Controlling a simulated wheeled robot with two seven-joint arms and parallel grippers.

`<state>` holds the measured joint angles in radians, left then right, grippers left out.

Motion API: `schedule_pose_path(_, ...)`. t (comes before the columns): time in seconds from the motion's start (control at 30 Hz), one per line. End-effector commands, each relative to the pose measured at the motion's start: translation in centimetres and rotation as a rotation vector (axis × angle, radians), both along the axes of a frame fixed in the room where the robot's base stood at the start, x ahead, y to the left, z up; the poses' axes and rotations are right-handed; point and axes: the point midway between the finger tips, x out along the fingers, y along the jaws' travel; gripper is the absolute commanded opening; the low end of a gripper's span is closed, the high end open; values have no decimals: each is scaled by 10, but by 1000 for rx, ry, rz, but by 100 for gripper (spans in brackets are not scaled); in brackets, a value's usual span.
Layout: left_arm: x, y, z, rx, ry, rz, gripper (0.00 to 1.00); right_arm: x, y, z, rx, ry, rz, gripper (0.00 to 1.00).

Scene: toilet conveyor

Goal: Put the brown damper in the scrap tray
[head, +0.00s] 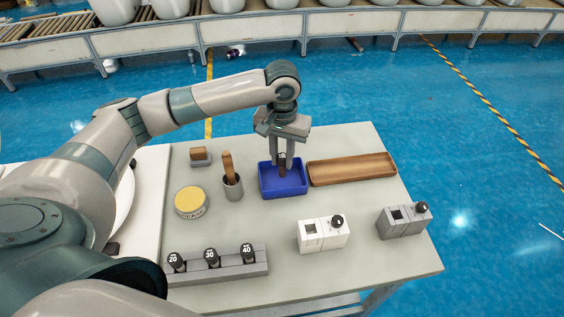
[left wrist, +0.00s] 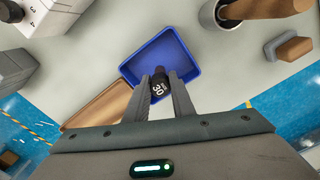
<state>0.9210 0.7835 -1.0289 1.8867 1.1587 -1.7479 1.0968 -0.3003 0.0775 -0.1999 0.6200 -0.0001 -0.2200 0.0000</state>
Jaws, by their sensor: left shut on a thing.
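My left gripper (head: 282,167) is shut on the brown damper (head: 282,170), which has a black top marked 30 in the left wrist view (left wrist: 158,88). The gripper points down over the blue tray (head: 298,191), and the damper is within the tray's outline. The blue tray also shows in the left wrist view (left wrist: 186,47). I cannot tell whether the damper touches the tray's floor. My right gripper is not in view.
A long wooden tray (head: 352,170) lies right of the blue tray. A grey cup (head: 233,188) with a brown handle, a yellow-topped tin (head: 190,203) and a brush-like block (head: 200,156) stand left. A grey rack (head: 220,267) and two dial boxes (head: 323,236) (head: 402,222) are nearer.

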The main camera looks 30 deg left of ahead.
Motion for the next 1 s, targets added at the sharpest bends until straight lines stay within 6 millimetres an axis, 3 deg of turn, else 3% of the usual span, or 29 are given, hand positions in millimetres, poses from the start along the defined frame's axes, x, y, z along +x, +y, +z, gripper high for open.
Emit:
schedule_pose_path(0.23,0,0,-25,-1,1,0,4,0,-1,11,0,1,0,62)
schedule_pose_path(0.63,-1,0,-29,0,1,0,4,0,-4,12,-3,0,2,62)
schedule_pose_path(0.67,0,0,-29,0,0,0,27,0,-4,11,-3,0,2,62)
schedule_pose_path(0.73,0,0,-29,0,0,0,41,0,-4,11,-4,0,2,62)
schedule_pose_path(1.0,0,0,-29,0,0,0,41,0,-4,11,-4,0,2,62)
